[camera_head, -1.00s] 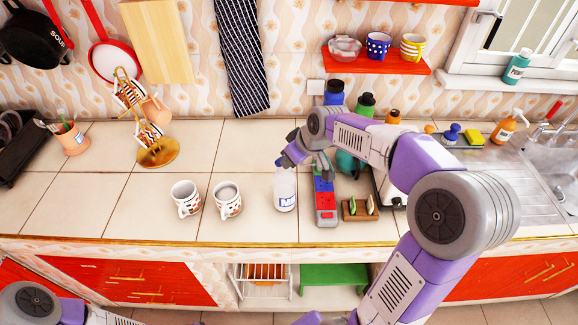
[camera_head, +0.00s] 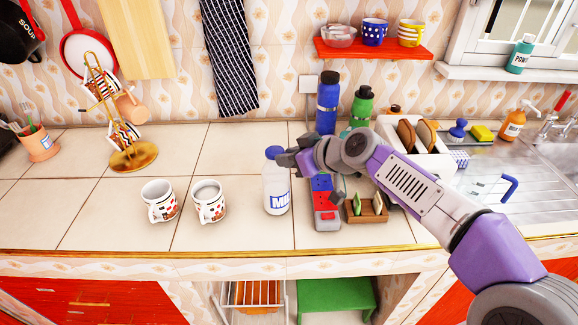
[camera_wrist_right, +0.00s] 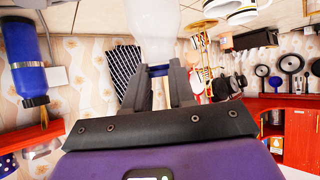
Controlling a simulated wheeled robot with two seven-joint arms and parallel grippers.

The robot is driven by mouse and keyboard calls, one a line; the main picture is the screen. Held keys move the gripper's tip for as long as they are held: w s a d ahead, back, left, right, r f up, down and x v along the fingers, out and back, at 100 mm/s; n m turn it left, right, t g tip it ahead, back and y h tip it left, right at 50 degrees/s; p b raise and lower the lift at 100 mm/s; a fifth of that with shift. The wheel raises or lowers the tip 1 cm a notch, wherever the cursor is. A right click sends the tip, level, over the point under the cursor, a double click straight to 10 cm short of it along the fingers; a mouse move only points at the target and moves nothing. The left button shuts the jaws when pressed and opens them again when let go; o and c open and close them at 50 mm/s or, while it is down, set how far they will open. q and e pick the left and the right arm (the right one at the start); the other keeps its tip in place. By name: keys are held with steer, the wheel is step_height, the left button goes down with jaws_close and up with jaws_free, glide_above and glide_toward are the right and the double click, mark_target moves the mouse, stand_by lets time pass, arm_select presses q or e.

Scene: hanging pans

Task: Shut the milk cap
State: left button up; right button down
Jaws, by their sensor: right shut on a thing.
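The white milk bottle (camera_head: 277,195) stands upright on the counter, right of two mugs, with its blue cap (camera_head: 274,152) at the top. My right gripper (camera_head: 285,157) reaches the cap from the right side. In the right wrist view, the bottle (camera_wrist_right: 155,28) appears at the top of the picture and the blue cap (camera_wrist_right: 158,70) lies between the two dark fingers of the gripper (camera_wrist_right: 160,76), which are shut on it. Whether the cap is fully pressed down I cannot tell. My left gripper is out of view.
Two patterned mugs (camera_head: 209,202) stand left of the bottle. A red and blue block-like object (camera_head: 324,200) stands close on its right, beside a small wooden rack (camera_head: 367,208). Blue (camera_head: 327,105) and green (camera_head: 362,107) bottles stand behind.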

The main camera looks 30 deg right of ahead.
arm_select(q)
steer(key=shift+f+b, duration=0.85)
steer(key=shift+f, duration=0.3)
arm_select(e)
steer(key=shift+s+f+t, duration=0.1)
steer(key=shift+f+t, duration=0.3)
steer(key=shift+f, duration=0.05)
steer(key=c, duration=0.9)
jaws_free()
steer(key=shift+r, duration=0.1)
arm_select(q)
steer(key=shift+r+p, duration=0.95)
steer(key=shift+p, duration=0.05)
arm_select(e)
steer(key=shift+v, duration=3.75)
steer(key=shift+d, duration=0.1)
